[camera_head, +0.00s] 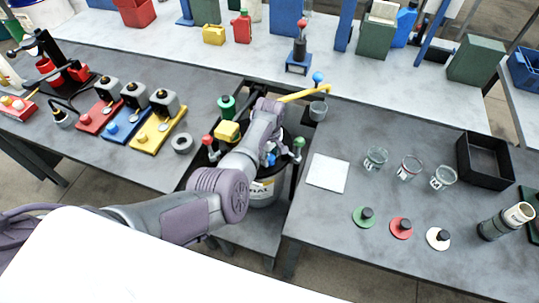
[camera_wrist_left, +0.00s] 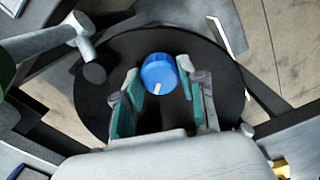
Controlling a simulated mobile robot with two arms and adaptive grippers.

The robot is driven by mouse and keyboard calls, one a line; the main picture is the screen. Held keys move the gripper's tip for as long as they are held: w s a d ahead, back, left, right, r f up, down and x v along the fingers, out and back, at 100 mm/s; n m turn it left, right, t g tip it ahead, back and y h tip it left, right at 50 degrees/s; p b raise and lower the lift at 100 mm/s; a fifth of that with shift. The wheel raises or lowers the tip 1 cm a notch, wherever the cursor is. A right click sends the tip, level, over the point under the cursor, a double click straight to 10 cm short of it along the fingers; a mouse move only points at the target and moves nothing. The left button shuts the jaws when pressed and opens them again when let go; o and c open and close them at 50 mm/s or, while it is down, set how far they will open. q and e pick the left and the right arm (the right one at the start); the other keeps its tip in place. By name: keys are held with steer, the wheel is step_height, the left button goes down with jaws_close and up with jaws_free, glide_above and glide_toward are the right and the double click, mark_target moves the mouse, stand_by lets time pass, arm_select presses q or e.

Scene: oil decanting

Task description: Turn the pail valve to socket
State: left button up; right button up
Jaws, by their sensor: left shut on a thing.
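The pail (camera_head: 262,192), a pale container with a printed label, stands in the gap between the tables, mostly behind my left arm. In the left wrist view its dark round top (camera_wrist_left: 225,95) fills the middle. A blue valve knob (camera_wrist_left: 158,75) with a white mark on its lower edge sits on that top. My left gripper (camera_wrist_left: 161,82) has its teal-padded fingers on both sides of the knob and is shut on it. In the head view the left gripper (camera_head: 268,152) is above the pail, and its fingers hide most of the knob. My right gripper is out of view.
Close around the pail are a green-tipped post (camera_head: 299,142), a red-tipped post (camera_head: 208,139) and a yellow lever (camera_head: 305,93) beside a grey cup (camera_head: 318,110). A white pad (camera_head: 327,172) and glass beakers (camera_head: 410,168) stand on the right table.

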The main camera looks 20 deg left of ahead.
mark_target(269, 157)
arm_select(q)
steer(key=shift+n, duration=0.8)
steer(key=o, duration=1.1)
steer(key=shift+o, duration=0.2)
step_height(269, 157, up, 12)
